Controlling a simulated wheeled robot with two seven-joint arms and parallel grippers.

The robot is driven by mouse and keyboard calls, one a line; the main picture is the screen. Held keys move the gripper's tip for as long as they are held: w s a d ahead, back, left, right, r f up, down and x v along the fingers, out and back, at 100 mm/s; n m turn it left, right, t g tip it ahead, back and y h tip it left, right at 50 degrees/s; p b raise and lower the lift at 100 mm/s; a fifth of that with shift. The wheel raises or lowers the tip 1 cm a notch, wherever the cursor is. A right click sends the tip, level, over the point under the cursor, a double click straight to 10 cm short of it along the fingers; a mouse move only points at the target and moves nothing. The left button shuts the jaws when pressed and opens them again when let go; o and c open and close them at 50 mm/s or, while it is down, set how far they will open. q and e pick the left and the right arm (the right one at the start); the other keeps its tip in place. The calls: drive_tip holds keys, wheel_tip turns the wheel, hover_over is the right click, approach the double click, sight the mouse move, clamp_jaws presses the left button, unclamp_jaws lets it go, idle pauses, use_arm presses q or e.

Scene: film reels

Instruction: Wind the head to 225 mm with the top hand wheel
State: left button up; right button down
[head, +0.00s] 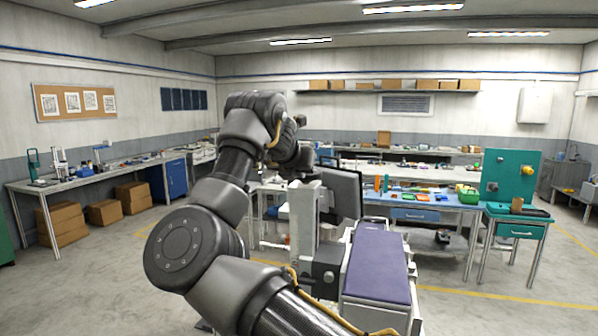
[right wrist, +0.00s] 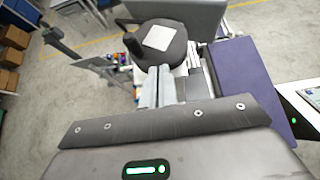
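The top hand wheel (right wrist: 178,52) is a dark round disc with a pale square on its top face and an upright dark crank handle (right wrist: 130,45) at its left side in the right wrist view. My right gripper (right wrist: 157,72) has its two grey fingers side by side, nearly touching, pointing at the wheel's near edge. The handle is not between them. I cannot tell whether the fingertips touch the wheel. In the head view my right arm covers the wheel, above the machine's light grey column (head: 303,212). The left gripper is not in view. No height reading is legible.
A purple padded table (head: 378,262) belongs to the machine, right of the column. A dark flat panel (head: 343,190) stands close behind the column. A workbench (head: 420,200) with coloured bins and a teal pegboard (head: 510,178) stand farther back.

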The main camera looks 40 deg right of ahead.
drive_tip(key=shift+w+f, duration=0.1)
drive_tip(key=shift+f, duration=0.05)
drive_tip(key=shift+w+a+p, duration=0.25)
drive_tip(key=shift+w+p, duration=0.35)
drive_tip(key=shift+p, duration=0.1)
drive_tip(key=shift+s+f+b, duration=0.25)
drive_tip(key=shift+s+b, duration=0.9)
drive_tip(key=shift+b, duration=0.6)
drive_tip(key=shift+s+d+r+b, duration=0.1)
drive_tip(key=shift+s+d+b, duration=0.25)
drive_tip(key=shift+s+d, duration=0.55)
